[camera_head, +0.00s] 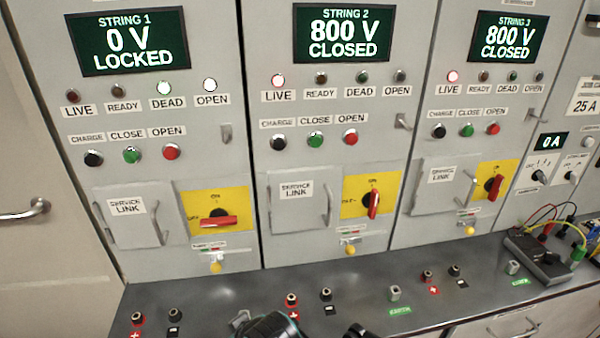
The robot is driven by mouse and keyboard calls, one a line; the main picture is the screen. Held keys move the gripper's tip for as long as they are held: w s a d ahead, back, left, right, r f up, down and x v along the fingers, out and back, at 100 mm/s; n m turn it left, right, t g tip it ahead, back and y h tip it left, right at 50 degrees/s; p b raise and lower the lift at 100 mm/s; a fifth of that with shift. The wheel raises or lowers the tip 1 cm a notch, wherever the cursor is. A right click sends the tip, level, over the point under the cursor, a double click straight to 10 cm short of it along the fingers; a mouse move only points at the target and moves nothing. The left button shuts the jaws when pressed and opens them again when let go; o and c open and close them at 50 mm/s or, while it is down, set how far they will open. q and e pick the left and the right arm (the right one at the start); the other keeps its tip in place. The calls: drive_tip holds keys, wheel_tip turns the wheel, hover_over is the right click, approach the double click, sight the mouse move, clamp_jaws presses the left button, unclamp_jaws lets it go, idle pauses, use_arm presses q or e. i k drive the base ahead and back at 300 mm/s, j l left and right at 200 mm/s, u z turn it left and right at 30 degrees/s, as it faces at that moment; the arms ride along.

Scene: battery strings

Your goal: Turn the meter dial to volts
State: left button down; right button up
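A dark box-shaped device (540,262) with leads lies on the bench at the right and looks like a meter. A small round dial shows on its face, but its markings are too small to read. On the right panel, a dial (540,176) sits below a display (551,140) reading 0 A, with another knob (570,175) beside it. Dark parts of my own body show at the bottom edge, near the middle, far from the meter. They may belong to my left gripper; fingertips are not clear. My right gripper is not seen.
Three cabinets show String 1 at 0 V LOCKED, String 2 and String 3 at 800 V CLOSED. The bench (235,290) carries several terminals and earth posts. Red, black and yellow leads (548,212) run near the meter.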

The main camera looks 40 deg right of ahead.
sight(549, 258)
drive_tip(key=z, duration=3.15)
